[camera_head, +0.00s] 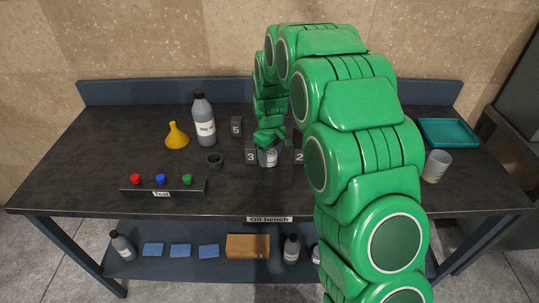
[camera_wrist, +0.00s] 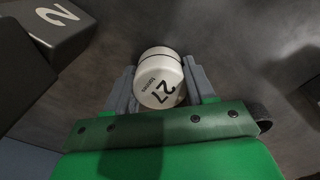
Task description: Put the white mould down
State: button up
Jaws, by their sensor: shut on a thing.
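The white mould (camera_wrist: 160,80) is a small white cylinder with a dark line near its top and the number 27 on it. My gripper (camera_wrist: 158,88) is shut on it, with a grey finger on each side. In the head view the mould (camera_head: 269,157) shows between the blocks marked 3 and 2, under my gripper (camera_head: 268,146). It is at or just above the bench top; I cannot tell whether it touches.
Block 3 (camera_head: 251,157), block 2 (camera_head: 298,156) and block 5 (camera_head: 236,127) stand close by. A dark ring (camera_head: 214,160), yellow funnel (camera_head: 177,136), grey bottle (camera_head: 203,120) and button box (camera_head: 163,187) are left. A beaker (camera_head: 437,166) and teal tray (camera_head: 449,132) are right.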

jog(key=o, duration=1.2)
jog(key=shift+f, duration=0.1)
